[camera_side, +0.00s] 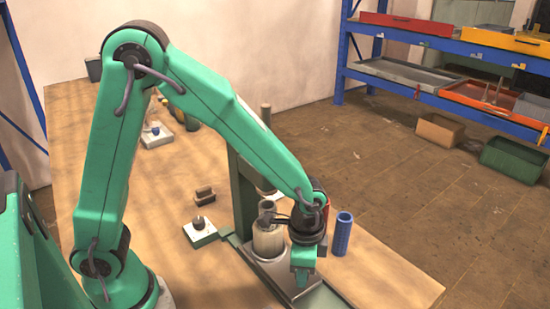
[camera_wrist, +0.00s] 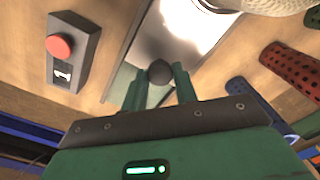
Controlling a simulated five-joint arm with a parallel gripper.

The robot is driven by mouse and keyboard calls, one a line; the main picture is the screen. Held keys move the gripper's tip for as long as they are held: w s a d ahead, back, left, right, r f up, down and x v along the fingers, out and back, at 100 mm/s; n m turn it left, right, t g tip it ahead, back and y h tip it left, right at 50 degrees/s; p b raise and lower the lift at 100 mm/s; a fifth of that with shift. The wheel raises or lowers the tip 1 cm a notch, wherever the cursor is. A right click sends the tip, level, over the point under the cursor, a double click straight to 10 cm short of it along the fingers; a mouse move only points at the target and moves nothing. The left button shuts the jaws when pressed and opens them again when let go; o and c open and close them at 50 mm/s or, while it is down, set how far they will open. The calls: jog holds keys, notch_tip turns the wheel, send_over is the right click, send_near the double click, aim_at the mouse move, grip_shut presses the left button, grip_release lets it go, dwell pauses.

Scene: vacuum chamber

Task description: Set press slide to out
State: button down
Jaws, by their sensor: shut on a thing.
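The press has a green column (camera_side: 243,190) and a low base on the bench. Its slide is a shiny metal plate (camera_wrist: 178,38), seen in the wrist view with a dark round knob (camera_wrist: 160,72) at its near end. My gripper (camera_side: 302,284) is low at the front end of the press base. In the wrist view its green fingers (camera_wrist: 160,84) are shut on the knob, one on each side. A pale cylinder (camera_side: 268,240) stands on the press; part of a pale round thing (camera_wrist: 250,4) shows at the wrist view's top edge. My gripper hides the knob in the side view.
A blue perforated cylinder (camera_side: 343,235) stands right of my gripper, with a red one (camera_wrist: 293,70) near it. A box with a red button (camera_wrist: 60,47), marked 1, is left in the wrist view. Dark blocks (camera_side: 204,195) lie left of the press. The bench's front left is clear.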

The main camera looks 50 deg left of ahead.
jog(key=shift+d, duration=5.85)
jog(key=c, duration=1.2)
grip_release()
jog(key=shift+o, duration=0.5)
jog(key=shift+a, duration=0.1)
jog(key=shift+r, duration=0.15)
notch_tip(320, 180, up, 8)
jog(key=shift+f, duration=0.2)
